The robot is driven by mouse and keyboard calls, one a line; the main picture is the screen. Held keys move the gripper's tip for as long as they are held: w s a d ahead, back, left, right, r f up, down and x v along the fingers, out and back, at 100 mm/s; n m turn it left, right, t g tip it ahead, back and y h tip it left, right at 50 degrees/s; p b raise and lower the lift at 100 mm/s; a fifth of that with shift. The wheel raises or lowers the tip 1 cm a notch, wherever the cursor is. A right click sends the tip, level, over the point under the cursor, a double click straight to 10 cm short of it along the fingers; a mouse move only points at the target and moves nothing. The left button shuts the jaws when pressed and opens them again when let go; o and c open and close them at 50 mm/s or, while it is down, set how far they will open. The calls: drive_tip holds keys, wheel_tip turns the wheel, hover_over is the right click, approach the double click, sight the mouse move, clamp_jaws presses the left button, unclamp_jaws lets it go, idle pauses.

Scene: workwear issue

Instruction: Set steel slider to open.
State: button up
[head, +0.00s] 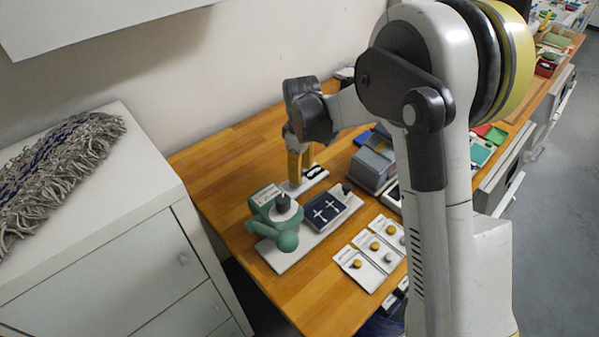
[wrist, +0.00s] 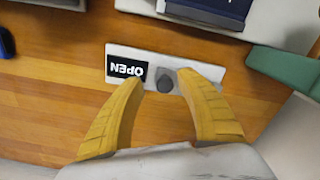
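The slider is a pale plate (wrist: 180,63) on the wooden table, with a black label reading OPEN (wrist: 127,67), upside down in the wrist view. A small dark grey knob (wrist: 165,83) stands on the plate beside the label, on its right in that view. My gripper (wrist: 163,84) is open, its yellow fingertips apart on either side of the knob. The knob looks nearer the right finger; I cannot tell whether they touch. In the head view my gripper (head: 298,172) points down over the plate (head: 317,179), and the fingers hide the knob there.
A board with a green device (head: 278,215) and a dark blue panel (head: 325,211) lies just in front. White cards with round knobs (head: 360,268) lie to the right. A grey box (head: 374,165) stands right of the slider. Bare table lies to its left.

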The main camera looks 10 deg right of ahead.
sight(302, 173)
drive_tip(key=shift+a+r, duration=0.1)
wheel_tip(302, 173, up, 12)
idle(0.5)
drive_tip(key=shift+s, duration=0.1)
drive_tip(key=s+d+r+m+t, duration=0.2)
drive_tip(key=s+d+r+m, duration=0.1)
drive_tip(key=s, duration=0.3)
drive_tip(key=s+d+r+m+t, duration=0.2)
drive_tip(key=s+d+r+m, duration=0.1)
drive_tip(key=s, duration=0.4)
drive_tip(key=s+d+f+m+t, duration=0.1)
drive_tip(key=s+m, duration=0.1)
drive_tip(key=s, duration=0.3)
drive_tip(key=s+d+f+m+t+b, duration=0.1)
drive_tip(key=s+d+f+m+t, duration=0.1)
drive_tip(key=s, duration=0.4)
drive_tip(key=shift+s+d+f+m, duration=0.15)
drive_tip(key=shift+d+f+m, duration=0.1)
drive_tip(key=shift+m, duration=0.35)
idle(0.4)
